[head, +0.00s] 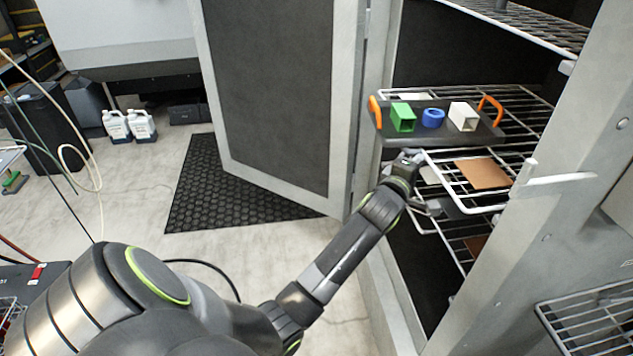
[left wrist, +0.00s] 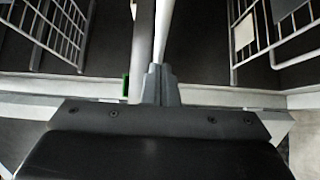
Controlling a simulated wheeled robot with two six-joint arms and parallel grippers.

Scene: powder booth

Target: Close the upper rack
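The upper rack (head: 455,200) is a white wire shelf standing out of the cabinet front, just below a dark tray (head: 450,134). My left gripper (head: 426,178) is at its front, below the tray. In the left wrist view the fingers (left wrist: 160,86) are close together and appear shut on the rack's front bar. The rack is seen nearly edge-on there, as a pale bar (left wrist: 165,32) running up from the fingertips. The exact contact is partly hidden. My right gripper is in neither view.
The tray bears a green block (head: 403,117), a blue ring (head: 433,118) and a white block (head: 463,117). Brown panels (head: 484,173) show around the lower shelving. The cabinet door (head: 270,90) stands open at left. Floor left of my arm is partly clear.

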